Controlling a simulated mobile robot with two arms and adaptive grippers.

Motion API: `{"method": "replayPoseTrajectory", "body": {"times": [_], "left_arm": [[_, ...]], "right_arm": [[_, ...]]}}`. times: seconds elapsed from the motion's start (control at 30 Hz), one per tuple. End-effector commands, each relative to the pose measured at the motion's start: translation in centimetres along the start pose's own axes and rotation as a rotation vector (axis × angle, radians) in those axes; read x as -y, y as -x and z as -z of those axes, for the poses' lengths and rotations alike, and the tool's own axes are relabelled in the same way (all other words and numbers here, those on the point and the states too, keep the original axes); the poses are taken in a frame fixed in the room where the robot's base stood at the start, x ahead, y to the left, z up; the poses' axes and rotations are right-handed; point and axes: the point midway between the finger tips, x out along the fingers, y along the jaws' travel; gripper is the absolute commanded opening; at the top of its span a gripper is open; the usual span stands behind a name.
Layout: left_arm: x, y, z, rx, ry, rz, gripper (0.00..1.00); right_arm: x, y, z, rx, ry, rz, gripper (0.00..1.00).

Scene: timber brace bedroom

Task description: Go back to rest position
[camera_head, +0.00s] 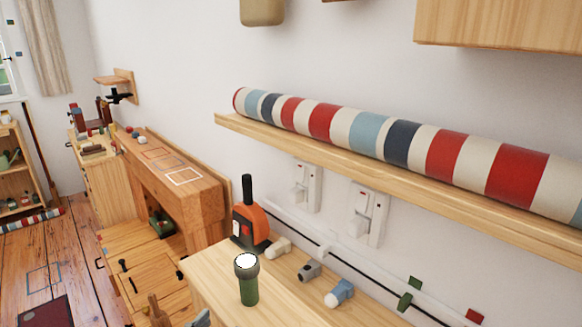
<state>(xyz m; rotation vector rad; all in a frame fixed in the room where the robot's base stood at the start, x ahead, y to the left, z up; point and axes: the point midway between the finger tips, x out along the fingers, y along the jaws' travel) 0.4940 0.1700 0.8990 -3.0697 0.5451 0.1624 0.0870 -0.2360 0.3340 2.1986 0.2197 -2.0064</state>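Neither of my grippers can be made out in the head view. The task names no object. A green flashlight (247,279) with a pale round top stands upright on the light wooden bench (215,272) in the lower middle. An orange and black device (250,224) stands behind it. A small grey-blue thing (203,318) is cut off by the bottom edge, and I cannot tell what it is.
A striped roll (367,135) lies on a wall shelf (400,172) above the bench. Wall switches (367,213) and small fittings (339,293) are below it. A wooden cabinet (205,205) stands left of the bench. Plank floor (75,245) shows at left.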

Motion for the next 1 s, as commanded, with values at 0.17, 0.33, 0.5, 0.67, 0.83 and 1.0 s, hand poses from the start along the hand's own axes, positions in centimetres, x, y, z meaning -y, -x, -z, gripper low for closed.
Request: {"method": "replayPoseTrajectory", "body": {"times": [0.17,0.33,0.5,0.67,0.83,1.0], "left_arm": [[-0.4,2.2,-4.6,0.235,0.012,0.070,0.53],[-1.0,5.8,-8.9,0.481,0.023,0.123,0.53],[-1.9,10.5,-12.5,0.729,0.043,0.158,0.53],[-2.9,15.0,-14.8,0.931,0.066,0.173,0.53],[-4.1,19.5,-16.1,1.111,0.094,0.176,0.53],[-4.2,19.6,-19.6,1.176,0.099,0.170,0.53]], "right_arm": [[0.0,0.0,0.0,0.000,0.000,0.000,0.68],[0.0,0.0,0.0,0.000,0.000,0.000,0.68],[0.0,0.0,0.0,0.000,0.000,0.000,0.68],[0.0,0.0,0.0,0.000,0.000,0.000,0.68],[0.0,0.0,0.0,0.000,0.000,0.000,0.68],[0.0,0.0,0.0,0.000,0.000,0.000,0.68]]}}
